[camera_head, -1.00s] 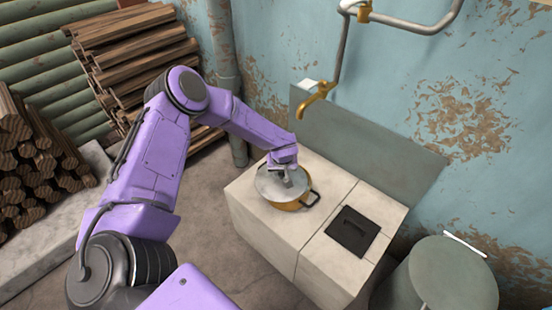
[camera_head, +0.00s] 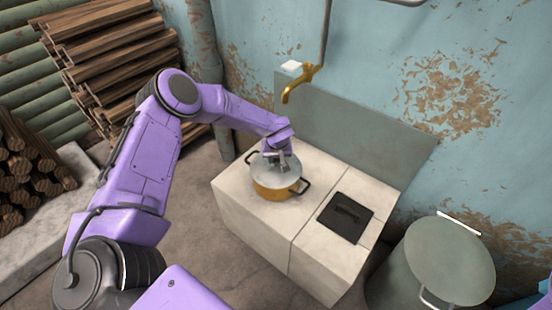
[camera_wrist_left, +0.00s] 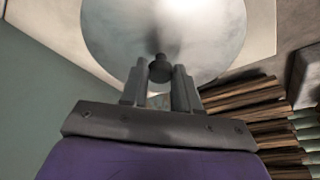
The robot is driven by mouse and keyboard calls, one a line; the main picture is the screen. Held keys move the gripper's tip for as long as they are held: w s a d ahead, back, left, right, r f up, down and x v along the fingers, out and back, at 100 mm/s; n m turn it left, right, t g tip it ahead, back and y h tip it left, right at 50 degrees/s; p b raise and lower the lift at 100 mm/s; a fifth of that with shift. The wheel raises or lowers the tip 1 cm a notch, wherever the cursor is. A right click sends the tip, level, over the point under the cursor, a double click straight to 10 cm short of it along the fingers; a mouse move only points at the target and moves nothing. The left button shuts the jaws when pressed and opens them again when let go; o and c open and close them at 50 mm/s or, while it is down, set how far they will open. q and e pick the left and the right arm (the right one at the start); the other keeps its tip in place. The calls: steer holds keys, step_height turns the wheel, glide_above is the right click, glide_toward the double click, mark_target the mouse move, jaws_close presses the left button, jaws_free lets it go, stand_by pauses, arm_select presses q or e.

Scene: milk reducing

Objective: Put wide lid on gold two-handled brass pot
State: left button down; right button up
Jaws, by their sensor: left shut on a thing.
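The gold two-handled brass pot (camera_head: 277,191) stands on the pale stone counter in the head view, with a dark handle on each side. The wide grey lid (camera_head: 262,169) lies over the pot's mouth, roughly centred between the handles. Whether its rim is fully seated all round is too small to tell. My left gripper (camera_head: 278,165) is above the lid, shut on its knob. In the left wrist view the two fingers (camera_wrist_left: 160,82) stand either side of the dark knob, and the lid (camera_wrist_left: 200,35) fills the top. The pot is hidden there. My right gripper is not in view.
The counter (camera_head: 240,195) has free room around the pot. A black square plate (camera_head: 346,218) is to the right, and a grey lidded bin (camera_head: 445,260) stands beyond. A gold tap (camera_head: 298,85) hangs behind. Stacked wood (camera_head: 100,50) is at the left.

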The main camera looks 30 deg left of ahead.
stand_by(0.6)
arm_select(q)
steer(key=shift+c, duration=0.6)
jaws_free()
steer(key=shift+p, duration=0.3)
step_height(320, 180, up, 4)
steer(key=p, duration=0.4)
steer(key=shift+s, duration=0.1)
